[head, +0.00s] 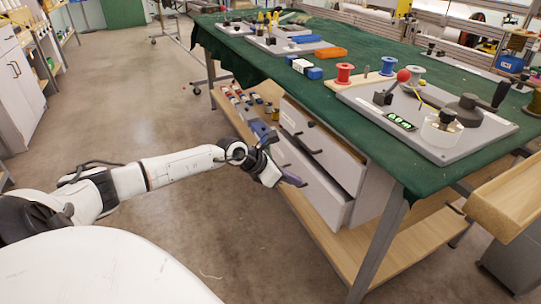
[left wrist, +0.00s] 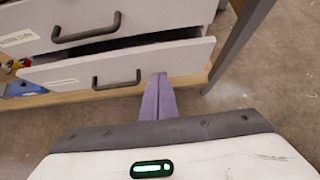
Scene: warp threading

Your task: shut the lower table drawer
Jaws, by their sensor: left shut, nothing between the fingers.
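The lower drawer (head: 335,211) of the cabinet under the table is pulled out, with its open top showing in the head view. In the left wrist view, the lower drawer front (left wrist: 190,58) stands out below a dark gap, with a dark handle (left wrist: 117,79). My left gripper (head: 293,181) is shut and empty at that front. Its purple fingers (left wrist: 159,78) reach the lower edge of the front, right of the handle; I cannot tell whether they touch. My right gripper is not in view.
The upper drawer (head: 308,130) is above, with its own handle (left wrist: 88,27). A table leg (head: 378,245) stands right of the cabinet. A wooden shelf (head: 322,232) runs beneath. The green-covered table (head: 260,62) carries spools and devices. The floor at left is clear.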

